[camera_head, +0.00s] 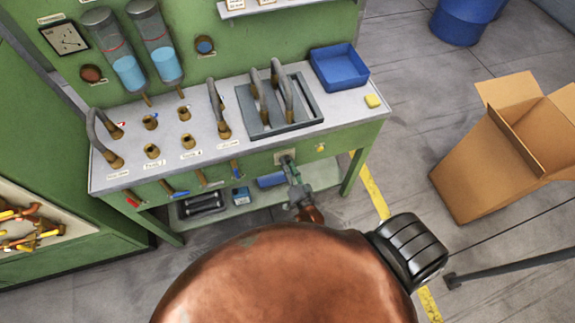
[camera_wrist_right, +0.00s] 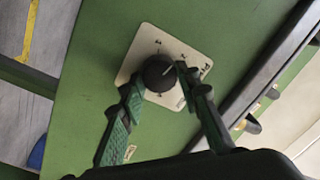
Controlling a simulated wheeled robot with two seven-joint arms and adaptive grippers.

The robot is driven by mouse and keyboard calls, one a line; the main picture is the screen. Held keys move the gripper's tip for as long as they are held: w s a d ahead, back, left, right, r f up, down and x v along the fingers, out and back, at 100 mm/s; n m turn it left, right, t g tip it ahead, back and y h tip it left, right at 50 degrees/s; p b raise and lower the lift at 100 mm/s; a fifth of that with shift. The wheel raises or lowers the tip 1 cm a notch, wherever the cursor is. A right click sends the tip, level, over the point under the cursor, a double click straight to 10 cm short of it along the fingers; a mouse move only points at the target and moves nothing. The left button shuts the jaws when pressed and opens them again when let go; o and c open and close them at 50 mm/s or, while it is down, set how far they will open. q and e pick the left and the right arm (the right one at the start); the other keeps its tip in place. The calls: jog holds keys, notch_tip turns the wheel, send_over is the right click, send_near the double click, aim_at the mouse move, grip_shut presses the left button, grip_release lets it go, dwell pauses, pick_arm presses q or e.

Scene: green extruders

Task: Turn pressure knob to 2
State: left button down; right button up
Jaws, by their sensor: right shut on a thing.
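The pressure knob (camera_wrist_right: 160,73) is a round black knob on a white square dial plate (camera_wrist_right: 146,39) on the green front panel. The plate also shows in the head view (camera_head: 281,158), below the worktop's front edge right of centre. My right gripper (camera_wrist_right: 158,77) is shut on the knob, with one green-grey finger on each side of it. In the head view my right gripper (camera_head: 291,171) reaches up to the plate and hides the knob. The dial marks are too small to read, and I cannot tell the knob's setting. My left gripper is not in view.
The green workbench (camera_head: 370,140) carries brass sockets, grey hoses and a blue tray (camera_head: 339,68). Two blue-filled cylinders hang behind. A lower shelf (camera_head: 232,207) holds several items. An open cardboard box (camera_head: 470,170) stands on the floor at right, with a blue barrel (camera_head: 462,20) behind.

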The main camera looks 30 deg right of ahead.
jog(key=shift+f+m+b, duration=0.1)
jog(key=shift+m+b, duration=0.3)
jog(key=shift+m, duration=1.3)
jog(key=o, duration=1.2)
jog(key=shift+c, duration=0.2)
jog(key=shift+s, duration=0.15)
jog(key=s+a, duration=0.2)
jog(key=s, duration=0.9)
jog(key=shift+s+a+f, duration=0.25)
jog(key=shift+f, duration=0.05)
